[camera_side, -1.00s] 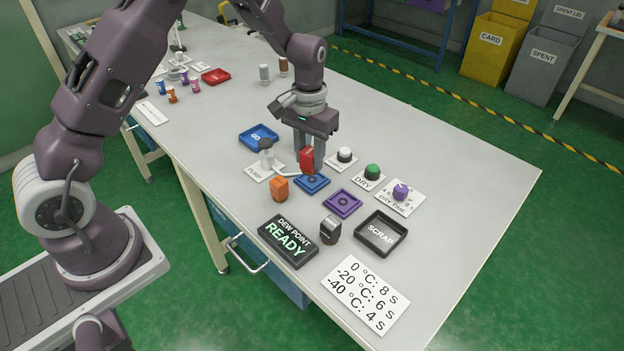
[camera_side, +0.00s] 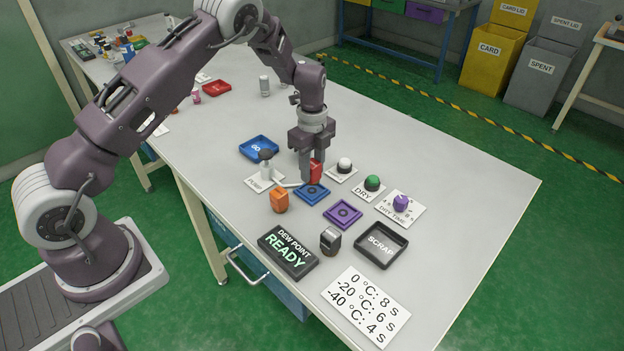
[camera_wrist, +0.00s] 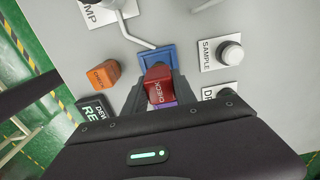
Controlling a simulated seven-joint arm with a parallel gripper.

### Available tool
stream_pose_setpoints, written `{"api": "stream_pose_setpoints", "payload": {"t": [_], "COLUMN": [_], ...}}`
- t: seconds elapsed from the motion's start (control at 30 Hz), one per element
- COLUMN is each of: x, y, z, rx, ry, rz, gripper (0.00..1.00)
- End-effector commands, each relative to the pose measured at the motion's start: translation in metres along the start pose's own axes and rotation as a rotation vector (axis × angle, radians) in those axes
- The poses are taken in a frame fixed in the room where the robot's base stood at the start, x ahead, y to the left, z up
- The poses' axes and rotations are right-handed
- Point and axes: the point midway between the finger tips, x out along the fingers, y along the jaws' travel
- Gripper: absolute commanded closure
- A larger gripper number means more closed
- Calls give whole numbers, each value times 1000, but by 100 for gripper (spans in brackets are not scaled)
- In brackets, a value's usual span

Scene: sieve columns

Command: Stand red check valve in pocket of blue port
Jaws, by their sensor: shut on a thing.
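My gripper (camera_side: 311,178) points down and is shut on the red check valve (camera_side: 317,170), which stands close to upright between its fingers. In the wrist view the valve (camera_wrist: 158,84) shows the word CHECK. The blue port (camera_side: 312,194) is a square plate on the table, just below the valve in the side view. In the wrist view the blue port (camera_wrist: 157,56) lies beyond the valve, which overlaps its near side. The pocket is largely hidden there. I cannot tell whether the valve's lower end touches the port.
The pump (camera_side: 265,171) and its thin pipe are left of the port. An orange check valve (camera_side: 279,202), a purple port (camera_side: 343,213), a dark valve (camera_side: 330,239) and a scrap tray (camera_side: 381,246) are nearer. The sample button (camera_side: 344,165) and green dry button (camera_side: 372,183) are at right.

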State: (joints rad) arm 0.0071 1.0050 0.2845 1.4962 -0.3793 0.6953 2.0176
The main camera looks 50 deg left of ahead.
Motion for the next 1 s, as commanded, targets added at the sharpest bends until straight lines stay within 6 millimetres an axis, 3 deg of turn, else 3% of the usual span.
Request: {"api": "stream_pose_setpoints", "payload": {"t": [0.17, 0.5, 0.53, 0.63, 1.0], "x": [32, 36, 36, 36, 27], "y": [1, 0, 0, 0, 0], "z": [0, 0, 0, 0, 0], "rx": [-2, -2, -2, -2, -2], "ry": [-1, -1, -1, -1, 0], "rz": [4, 0, -1, 0, -1], "gripper": [100, 100, 64, 46, 46]}}
